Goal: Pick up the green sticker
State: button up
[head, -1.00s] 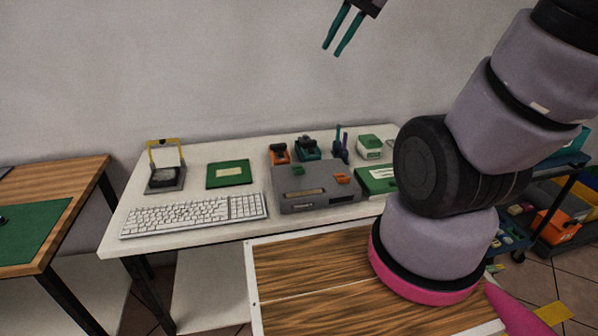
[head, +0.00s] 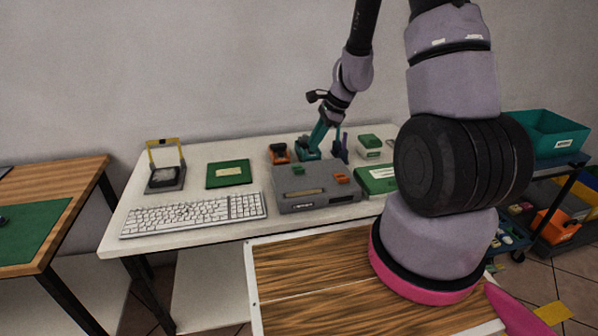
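A small green patch (head: 298,170), which may be the green sticker, shows on top of the grey device (head: 318,201) on the white table. It is too small to make out more. My gripper (head: 315,142) points down with teal fingers above the back of the grey device, beside a teal desk item (head: 304,153). The fingers overlap in this view and blend with that item, so I cannot tell their gap or any contact.
A white keyboard (head: 193,214), a green board with a pale label (head: 229,173), an orange item (head: 279,153) and a green-and-white box (head: 370,146) share the white table (head: 130,215). A wooden surface (head: 310,285) lies in front. A cart with bins (head: 548,135) stands right.

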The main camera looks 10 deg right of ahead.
aim_at(301, 170)
jog(key=x, duration=1)
jog(key=shift+d+f, duration=0.1)
jog(key=shift+f, duration=0.3)
grip_shut()
